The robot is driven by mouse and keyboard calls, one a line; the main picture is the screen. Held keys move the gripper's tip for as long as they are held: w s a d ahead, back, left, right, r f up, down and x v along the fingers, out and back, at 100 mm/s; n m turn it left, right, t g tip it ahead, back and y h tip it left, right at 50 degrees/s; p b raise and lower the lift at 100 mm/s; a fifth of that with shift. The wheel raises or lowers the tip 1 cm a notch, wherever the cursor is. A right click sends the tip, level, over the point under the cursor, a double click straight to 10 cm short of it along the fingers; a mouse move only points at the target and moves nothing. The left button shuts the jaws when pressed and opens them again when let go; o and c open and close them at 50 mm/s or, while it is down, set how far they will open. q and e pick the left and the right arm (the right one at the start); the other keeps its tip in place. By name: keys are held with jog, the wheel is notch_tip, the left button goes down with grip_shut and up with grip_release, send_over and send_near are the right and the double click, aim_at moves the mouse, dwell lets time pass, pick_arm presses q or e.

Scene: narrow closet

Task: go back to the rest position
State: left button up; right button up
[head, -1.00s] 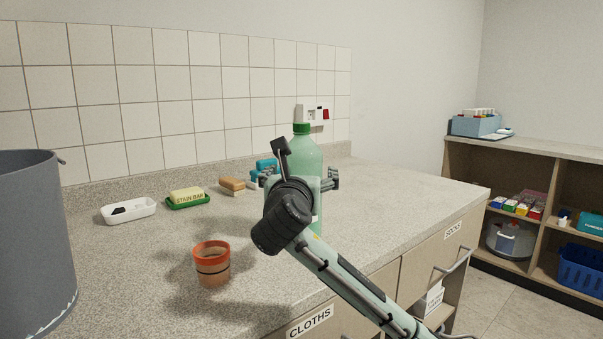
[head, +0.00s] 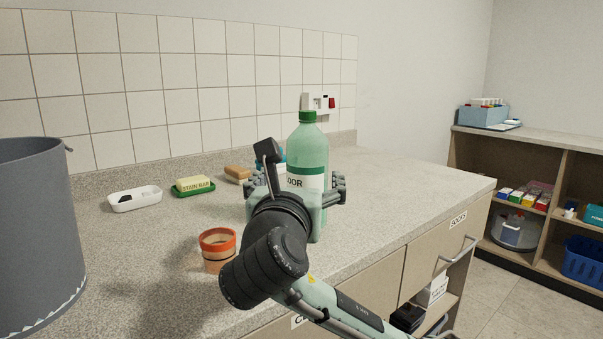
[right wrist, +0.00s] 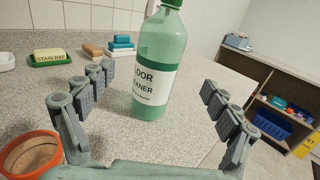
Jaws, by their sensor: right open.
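My right gripper (head: 296,192) is open over the counter, in front of a green floor cleaner bottle (head: 308,150). In the right wrist view the bottle (right wrist: 158,60) stands upright beyond and between the spread fingers (right wrist: 160,105), with a gap on each side. No contact shows. The gripper and wrist hide part of the bottle's lower body in the head view. My left gripper is not in view.
An orange-rimmed cup (head: 217,248) stands on the counter (head: 400,185) left of my right wrist. A grey bucket (head: 38,230) is at far left. A white dish (head: 134,199) and a stain bar (head: 193,185) lie near the wall. Shelves (head: 520,210) stand at right.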

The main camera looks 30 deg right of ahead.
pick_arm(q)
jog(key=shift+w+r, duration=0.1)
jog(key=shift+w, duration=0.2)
